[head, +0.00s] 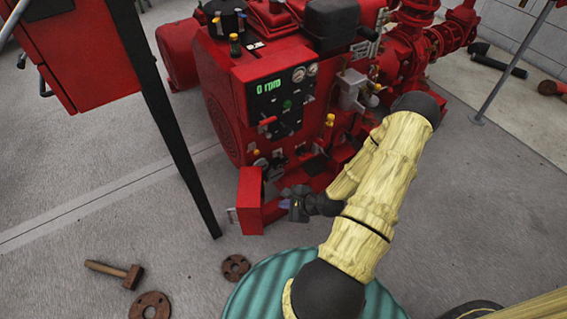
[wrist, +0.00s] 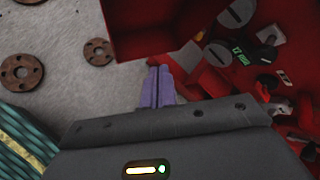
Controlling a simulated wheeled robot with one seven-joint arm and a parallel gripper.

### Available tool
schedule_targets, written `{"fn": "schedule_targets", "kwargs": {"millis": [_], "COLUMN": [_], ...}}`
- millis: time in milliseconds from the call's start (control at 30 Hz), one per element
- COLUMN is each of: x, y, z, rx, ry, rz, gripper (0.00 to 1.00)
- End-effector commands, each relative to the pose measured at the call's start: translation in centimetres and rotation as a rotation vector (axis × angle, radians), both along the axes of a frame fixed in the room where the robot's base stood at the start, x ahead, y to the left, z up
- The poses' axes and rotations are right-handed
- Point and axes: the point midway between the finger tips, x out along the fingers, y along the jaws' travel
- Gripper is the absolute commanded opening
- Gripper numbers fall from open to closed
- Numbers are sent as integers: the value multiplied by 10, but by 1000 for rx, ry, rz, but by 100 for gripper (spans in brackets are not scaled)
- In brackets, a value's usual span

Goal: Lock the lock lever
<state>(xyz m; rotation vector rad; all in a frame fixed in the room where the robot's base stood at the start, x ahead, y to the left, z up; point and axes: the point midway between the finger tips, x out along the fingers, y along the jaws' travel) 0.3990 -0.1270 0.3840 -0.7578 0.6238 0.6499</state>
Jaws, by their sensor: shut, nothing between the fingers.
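I cannot tell for sure which part is the lock lever. A small red-handled lever (head: 267,121) sticks out of the black control panel (head: 290,112) on the red pumpset (head: 222,100). Lower down are small grey round-ended parts (head: 262,163); similar parts show in the wrist view (wrist: 236,13), close to a black piece with green marks (wrist: 240,58). My gripper (head: 284,200) is low in front of the pumpset, just right of an open red box or door (head: 250,198). Its purple fingers (wrist: 158,85) are together, with nothing between them. No contact shows.
A dark post (head: 165,110) and a red cabinet (head: 80,55) stand at the left. A hammer (head: 115,272), rusty flanges (head: 235,267) and a teal ribbed drum (head: 262,290) are near the front. The floor at right (head: 490,200) is clear.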

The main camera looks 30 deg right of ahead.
Motion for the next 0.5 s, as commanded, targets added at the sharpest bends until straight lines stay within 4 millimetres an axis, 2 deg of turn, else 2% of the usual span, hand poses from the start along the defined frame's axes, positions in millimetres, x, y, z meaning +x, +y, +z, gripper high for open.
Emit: {"fn": "schedule_targets", "kwargs": {"millis": [33,500], "x": [0,-3], "y": [0,1], "z": [14,83], "rx": [-27,-258], "ry": [7,74], "rz": [30,309], "gripper": [0,0]}}
